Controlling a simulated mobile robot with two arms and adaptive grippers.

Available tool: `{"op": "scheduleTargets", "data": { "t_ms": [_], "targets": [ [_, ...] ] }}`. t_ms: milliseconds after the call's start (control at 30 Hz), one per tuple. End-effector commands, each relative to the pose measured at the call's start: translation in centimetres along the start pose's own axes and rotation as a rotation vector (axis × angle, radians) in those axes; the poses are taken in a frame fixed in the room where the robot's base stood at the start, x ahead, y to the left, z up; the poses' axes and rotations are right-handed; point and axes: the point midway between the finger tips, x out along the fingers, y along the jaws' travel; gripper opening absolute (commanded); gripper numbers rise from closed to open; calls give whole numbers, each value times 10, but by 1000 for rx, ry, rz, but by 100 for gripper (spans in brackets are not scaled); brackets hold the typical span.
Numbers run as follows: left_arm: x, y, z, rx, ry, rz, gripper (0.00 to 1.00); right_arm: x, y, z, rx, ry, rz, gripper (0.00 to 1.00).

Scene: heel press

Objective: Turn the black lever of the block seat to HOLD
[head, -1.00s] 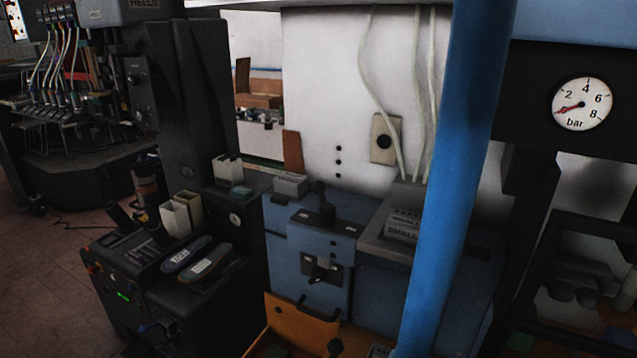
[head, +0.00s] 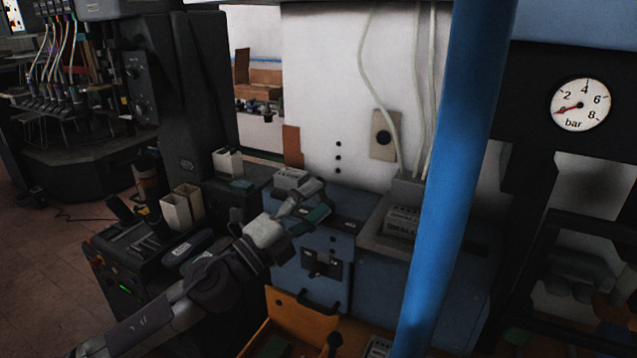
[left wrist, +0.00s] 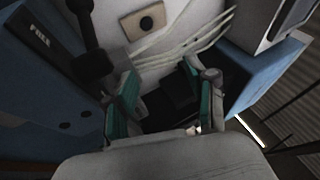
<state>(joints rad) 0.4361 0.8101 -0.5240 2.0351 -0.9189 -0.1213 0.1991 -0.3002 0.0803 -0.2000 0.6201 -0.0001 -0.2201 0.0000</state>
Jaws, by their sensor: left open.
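The block seat (head: 335,240) is a blue box on the press front. In the left wrist view its black lever (left wrist: 90,62) stands at the upper left, beside a dark plate marked FREE (left wrist: 42,40). My left gripper (head: 318,202) is over the top of the block seat, open. In the left wrist view its two teal-padded fingers (left wrist: 163,92) are apart, with the lever outside them, near the left finger. I cannot tell whether they touch. The HOLD marking is not readable. My right gripper is not in view.
A blue post (head: 445,180) stands to the right. A grey ledge with a label block (head: 403,222) lies right of the seat. An orange tray (head: 290,312) is below. A black console (head: 125,255) with white bins (head: 183,207) is at left. The gauge (head: 581,104) hangs at upper right.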

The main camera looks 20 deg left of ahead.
Motion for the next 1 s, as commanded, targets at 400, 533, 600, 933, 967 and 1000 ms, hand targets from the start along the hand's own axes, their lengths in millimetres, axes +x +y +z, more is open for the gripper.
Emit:
{"op": "scheduleTargets", "data": {
  "t_ms": [400, 533, 600, 933, 967, 1000],
  "targets": [
    [-22, -13, 98, 801, 421, 494, 56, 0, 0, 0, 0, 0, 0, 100],
    [-29, -13, 114, 844, 430, 559, 56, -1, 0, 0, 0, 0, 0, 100],
    [-26, -11, 114, 846, 432, 565, 56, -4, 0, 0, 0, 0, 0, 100],
    [24, 22, 105, 841, 433, 560, 56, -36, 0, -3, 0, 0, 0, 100],
    [29, 27, 103, 840, 434, 559, 56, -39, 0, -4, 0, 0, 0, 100],
    [36, 32, 102, 840, 434, 560, 56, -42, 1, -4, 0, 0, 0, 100]
  ]
}}
